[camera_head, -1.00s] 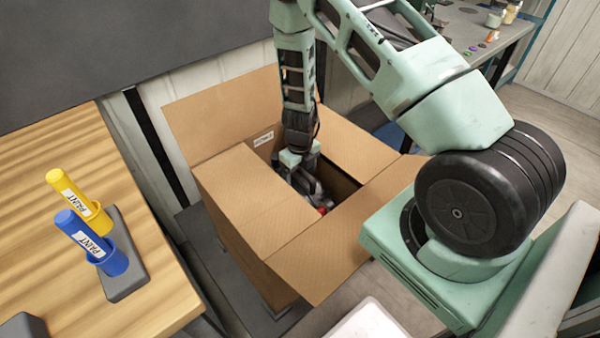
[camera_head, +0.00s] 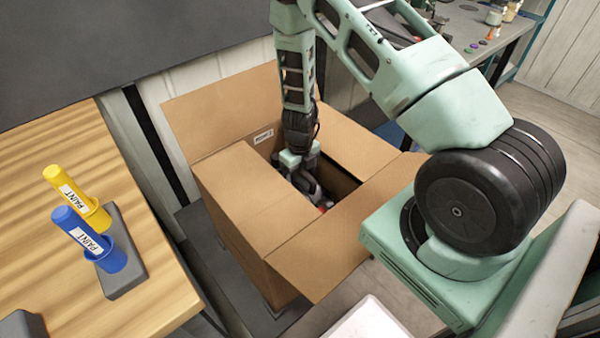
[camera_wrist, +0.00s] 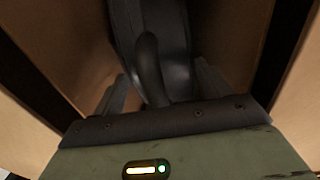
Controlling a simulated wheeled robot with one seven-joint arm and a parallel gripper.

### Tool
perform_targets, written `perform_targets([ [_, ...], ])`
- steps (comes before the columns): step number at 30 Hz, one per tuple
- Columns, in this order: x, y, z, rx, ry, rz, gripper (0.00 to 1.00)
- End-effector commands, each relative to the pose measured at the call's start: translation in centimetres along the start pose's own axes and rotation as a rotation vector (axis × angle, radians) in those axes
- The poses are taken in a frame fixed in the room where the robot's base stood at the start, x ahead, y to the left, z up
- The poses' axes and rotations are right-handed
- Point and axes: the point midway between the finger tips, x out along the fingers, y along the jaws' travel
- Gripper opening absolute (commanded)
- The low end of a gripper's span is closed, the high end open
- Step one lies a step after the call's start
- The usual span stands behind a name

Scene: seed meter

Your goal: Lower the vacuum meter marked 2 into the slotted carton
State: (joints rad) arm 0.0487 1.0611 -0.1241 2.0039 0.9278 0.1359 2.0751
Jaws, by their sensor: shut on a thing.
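The slotted carton (camera_head: 238,205) is an open brown cardboard box with its flaps folded out. My gripper (camera_head: 308,186) reaches down through its opening and is shut on a dark vacuum meter. In the wrist view the meter (camera_wrist: 181,45) is a dark grey rounded body with a curved handle-like part (camera_wrist: 150,65) between my fingers. Cardboard walls stand on both sides of it. In the head view only a dark part and a small red spot show inside the opening. Its mark, its underside and the carton's slots are hidden, so I cannot tell whether it touches the bottom.
A wooden table (camera_head: 40,150) at the left holds a yellow paint marker (camera_head: 75,193) and a blue one (camera_head: 88,238) in a grey holder (camera_head: 122,272). A dark panel stands behind. Another workbench (camera_head: 480,30) with small items is at the upper right.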

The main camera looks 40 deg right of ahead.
Motion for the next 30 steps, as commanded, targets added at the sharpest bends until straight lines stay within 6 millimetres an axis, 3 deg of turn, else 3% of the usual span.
perform_targets([
  [9, 0.0, 0.0, 0.1, 0.0, -0.003, -0.001, 0.05],
  [10, 0.0, 0.0, 0.1, -0.001, -0.003, -0.001, 0.79],
  [12, 0.0, 0.0, 0.1, -0.001, -0.003, -0.001, 0.98],
  [21, 0.0, 0.0, 0.0, -0.001, 0.001, 0.0, 1.0],
  [30, -2.8, 0.0, 0.0, -0.001, 0.0, 0.0, 1.0],
])
